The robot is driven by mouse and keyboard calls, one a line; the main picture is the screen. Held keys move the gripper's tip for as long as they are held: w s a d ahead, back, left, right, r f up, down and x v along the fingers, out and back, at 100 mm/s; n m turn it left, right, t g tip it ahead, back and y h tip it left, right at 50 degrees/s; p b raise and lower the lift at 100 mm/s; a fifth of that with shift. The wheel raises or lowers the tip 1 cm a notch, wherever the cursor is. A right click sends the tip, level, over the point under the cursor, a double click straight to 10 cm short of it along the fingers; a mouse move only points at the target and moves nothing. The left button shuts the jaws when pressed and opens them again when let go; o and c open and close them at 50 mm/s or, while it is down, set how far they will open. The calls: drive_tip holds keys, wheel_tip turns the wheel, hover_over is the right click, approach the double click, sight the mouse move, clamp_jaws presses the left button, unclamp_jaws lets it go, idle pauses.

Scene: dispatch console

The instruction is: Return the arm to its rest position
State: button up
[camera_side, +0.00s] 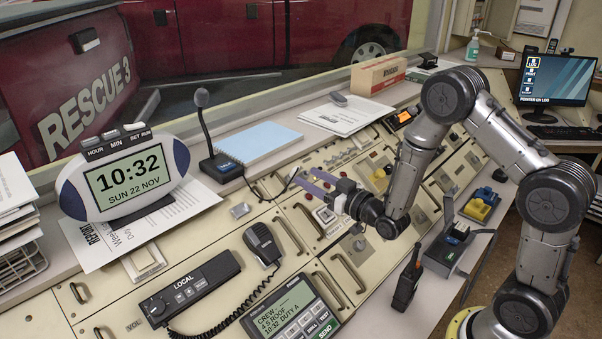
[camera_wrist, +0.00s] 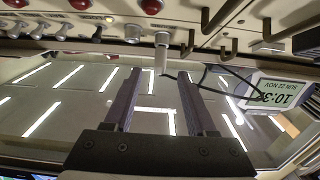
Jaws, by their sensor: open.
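My gripper (camera_side: 304,179) is low over the console (camera_side: 352,262) in the side view, at the end of my arm, which reaches in from the right. Its two purple-grey fingers point left and are spread apart. In the wrist view my gripper (camera_wrist: 159,74) is open, with no object clamped between the fingers. A pale upright lever or knob (camera_wrist: 162,42) shows just beyond the gap between the fingertips; whether it touches them I cannot tell. My arm is bent and stretched out over the console.
A desk microphone (camera_side: 204,130) and blue notepad (camera_side: 258,143) stand behind the gripper. A clock (camera_side: 127,182) is at left. A handset (camera_side: 262,243) and keypad unit (camera_side: 292,312) lie in front. A radio (camera_side: 408,280) stands near the console's front edge. Space above the console looks free.

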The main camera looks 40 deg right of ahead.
drive_tip(key=shift+s, duration=0.75)
drive_tip(key=shift+a+r, duration=0.1)
wheel_tip(320, 180, up, 17)
drive_tip(key=a+n+t, duration=0.1)
drive_tip(key=a+t, duration=0.1)
drive_tip(key=t, duration=0.1)
drive_tip(key=s+r+g, duration=0.3)
drive_tip(key=s+r, duration=0.4)
drive_tip(key=s+f+g, duration=0.6)
drive_tip(key=s+f, duration=0.1)
drive_tip(key=s, duration=0.5)
drive_tip(key=s+a+f+m+g, duration=0.1)
drive_tip(key=s+f+g, duration=0.5)
drive_tip(key=s, duration=0.5)
drive_tip(key=shift+s+f, duration=0.4)
drive_tip(key=shift+f, duration=0.35)
drive_tip(key=shift+a, duration=0.1)
